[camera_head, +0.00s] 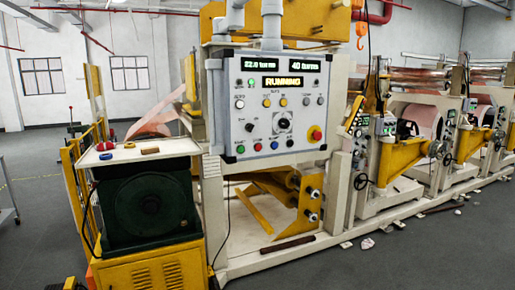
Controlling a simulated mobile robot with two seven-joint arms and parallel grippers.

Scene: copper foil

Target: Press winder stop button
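The winder's grey control panel (272,105) faces me near the middle of the head view. Its amber display (282,82) reads RUNNING, and two green readouts sit above it. A large red mushroom button on a yellow base (315,133) is at the panel's lower right. A round dial (284,124) sits above the row. Neither of my grippers is in view.
A dark green motor housing (150,205) on a yellow base (150,270) stands left of the panel. A white tray (100,158) above it holds small items. Machine rollers and handwheels (437,149) extend right. Grey floor (400,250) is open at the front right, with scraps near the frame.

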